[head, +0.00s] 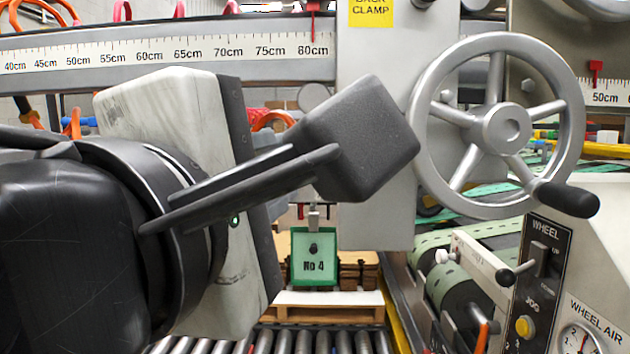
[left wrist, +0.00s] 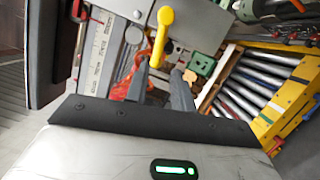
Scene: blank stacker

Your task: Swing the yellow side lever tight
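The yellow side lever (left wrist: 161,35) shows in the left wrist view, with a rounded knob at its upper end and a narrower shaft running down. I cannot see it in the head view, where my left gripper may cover it. My left gripper (left wrist: 158,72) has its two dark fingers apart, and the lower end of the lever shows in the gap near the fingertips. I see no finger touching it. In the head view my left gripper (head: 365,140) reaches right in front of the grey machine plate. My right gripper is not in view.
A grey handwheel (head: 500,125) with a black handle stands right of my left gripper. A ruler scale (head: 170,50) runs behind the arm. A green No 4 block (head: 314,270) sits below, above the rollers (head: 300,340). A control panel (head: 540,270) is lower right.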

